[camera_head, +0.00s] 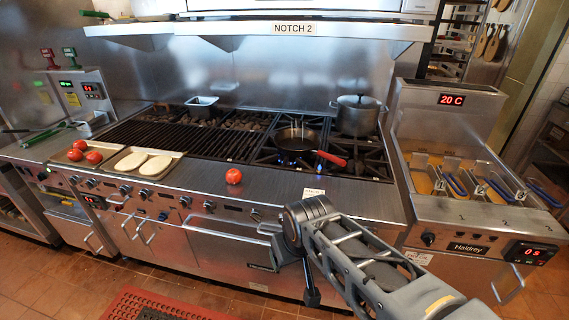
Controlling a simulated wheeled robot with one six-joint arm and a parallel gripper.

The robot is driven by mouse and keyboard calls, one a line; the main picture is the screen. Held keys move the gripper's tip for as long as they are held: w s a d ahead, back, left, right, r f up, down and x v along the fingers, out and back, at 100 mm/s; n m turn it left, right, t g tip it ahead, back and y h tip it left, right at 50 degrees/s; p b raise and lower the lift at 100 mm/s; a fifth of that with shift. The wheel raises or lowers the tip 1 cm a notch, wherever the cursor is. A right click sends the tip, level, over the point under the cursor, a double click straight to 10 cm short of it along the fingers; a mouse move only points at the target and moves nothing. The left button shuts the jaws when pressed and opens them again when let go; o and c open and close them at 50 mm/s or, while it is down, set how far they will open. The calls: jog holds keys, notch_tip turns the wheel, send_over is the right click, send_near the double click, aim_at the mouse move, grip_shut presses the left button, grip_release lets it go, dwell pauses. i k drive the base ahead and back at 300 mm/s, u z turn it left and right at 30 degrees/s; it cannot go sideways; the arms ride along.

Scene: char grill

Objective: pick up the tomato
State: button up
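A red tomato (233,176) sits by itself on the steel front ledge of the grill, near the middle. Two more red tomatoes, one at the back (80,145) and one at the front (94,158), lie on a small tray (62,157) at the left. My arm (350,255) reaches in from the lower right and bends at a dark joint. A thin dark part hangs below that joint, and its lower end, which looks like my gripper (312,297), is right of and below the lone tomato, apart from it. Its fingers cannot be made out.
A tray with pale oval pieces (143,163) stands left of the lone tomato. A pan (298,137) with a red handle and a lidded pot (357,114) stand on the burners. A fryer (465,185) is at the right. The ledge around the lone tomato is clear.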

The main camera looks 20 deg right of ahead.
aim_at(234, 177)
jog(key=u, duration=1.7)
jog(key=i, duration=2.75)
jog(key=z, duration=3.65)
